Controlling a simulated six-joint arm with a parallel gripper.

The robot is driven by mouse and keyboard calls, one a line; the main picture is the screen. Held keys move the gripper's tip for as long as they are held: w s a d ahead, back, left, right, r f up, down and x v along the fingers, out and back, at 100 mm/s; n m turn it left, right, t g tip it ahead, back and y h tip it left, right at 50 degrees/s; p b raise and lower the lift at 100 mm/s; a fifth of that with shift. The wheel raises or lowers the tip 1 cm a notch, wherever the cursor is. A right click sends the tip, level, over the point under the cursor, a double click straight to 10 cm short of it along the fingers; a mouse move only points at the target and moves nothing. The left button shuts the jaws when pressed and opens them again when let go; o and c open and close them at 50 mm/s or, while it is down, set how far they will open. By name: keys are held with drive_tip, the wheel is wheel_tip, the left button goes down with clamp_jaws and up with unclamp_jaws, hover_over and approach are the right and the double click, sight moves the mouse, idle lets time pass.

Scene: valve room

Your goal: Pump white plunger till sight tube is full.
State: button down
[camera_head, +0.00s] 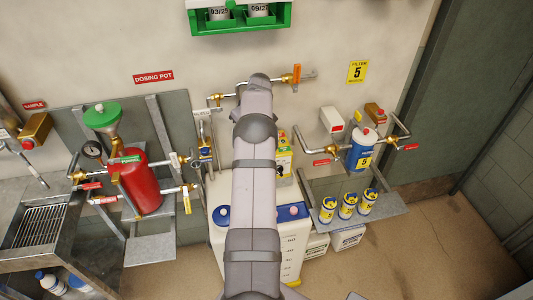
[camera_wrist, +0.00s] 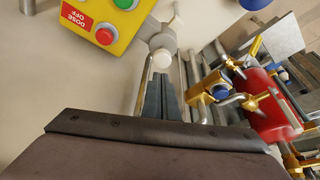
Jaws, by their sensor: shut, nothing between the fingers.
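In the wrist view a round white knob (camera_wrist: 162,60), which looks like the plunger's, sits on a grey fitting just beyond my fingertips. My gripper (camera_wrist: 163,82) is shut and empty, its dark fingers pointing at the knob. The fingertips overlap the knob's lower edge in the picture; I cannot tell whether they touch it. Slim pale tubes run beside the knob, but I cannot make out which is the sight tube or any level in it. In the head view my arm covers the gripper and the plunger.
A yellow box (camera_wrist: 116,14) with green and red buttons is close to the knob. A red vessel (camera_head: 142,181) with valves and pipes stands left of my arm. A blue filter (camera_head: 361,152) and several cans (camera_head: 348,206) are at right. A white tank (camera_head: 220,235) stands below my arm.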

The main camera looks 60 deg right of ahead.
wheel_tip(320, 180, up, 4)
drive_tip(key=shift+p, duration=1.1)
